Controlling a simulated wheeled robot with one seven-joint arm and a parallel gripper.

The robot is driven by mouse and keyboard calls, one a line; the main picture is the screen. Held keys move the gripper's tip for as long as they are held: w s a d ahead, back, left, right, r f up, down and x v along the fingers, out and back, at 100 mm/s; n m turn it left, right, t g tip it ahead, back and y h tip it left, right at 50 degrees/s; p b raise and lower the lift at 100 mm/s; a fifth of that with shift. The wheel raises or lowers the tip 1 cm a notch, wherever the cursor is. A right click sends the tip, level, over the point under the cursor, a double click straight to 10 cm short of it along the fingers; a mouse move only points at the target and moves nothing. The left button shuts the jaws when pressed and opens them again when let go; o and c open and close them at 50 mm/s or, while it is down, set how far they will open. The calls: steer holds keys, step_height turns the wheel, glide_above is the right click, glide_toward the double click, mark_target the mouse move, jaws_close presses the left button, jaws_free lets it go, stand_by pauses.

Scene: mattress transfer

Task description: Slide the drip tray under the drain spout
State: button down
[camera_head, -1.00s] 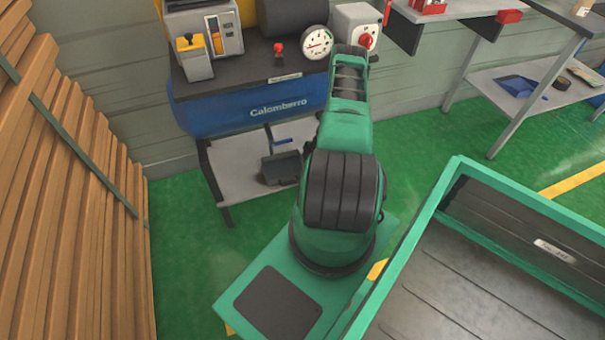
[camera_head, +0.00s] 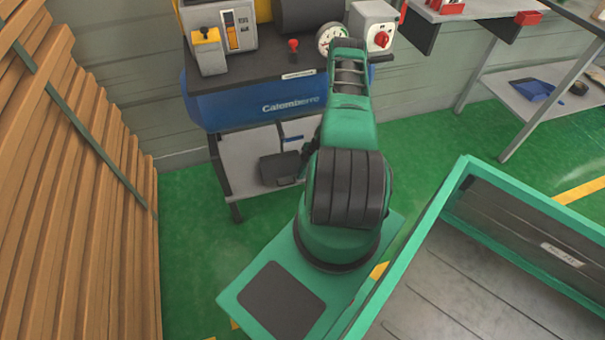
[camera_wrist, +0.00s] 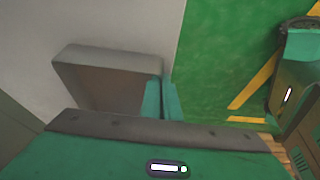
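The drip tray (camera_head: 281,169) is a small dark grey tray on the pale lower shelf (camera_head: 240,165) beneath the blue compressor tank (camera_head: 255,108). In the wrist view the tray (camera_wrist: 100,72) lies left of centre. My gripper (camera_wrist: 162,98) has its two teal fingers close together at the tray's right edge, one on each side of the wall, and appears shut on it. In the head view my arm hides the gripper and the right part of the shelf. I cannot make out the drain spout in either view.
A green-rimmed bin (camera_head: 455,180) stands at the right. Stacked timber (camera_head: 85,190) stands at the left. The shelf's legs, such as the left one (camera_head: 236,212), stand on the green floor. A workbench (camera_head: 540,95) is at the back right. Bare shelf shows left of the tray.

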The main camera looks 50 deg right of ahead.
steer(key=c, duration=1.9)
jaws_free()
steer(key=shift+c, duration=0.2)
steer(key=shift+r, duration=0.15)
steer(key=v, duration=1)
steer(key=shift+d+r, duration=0.15)
steer(key=shift+r, duration=0.05)
steer(key=shift+s, duration=0.1)
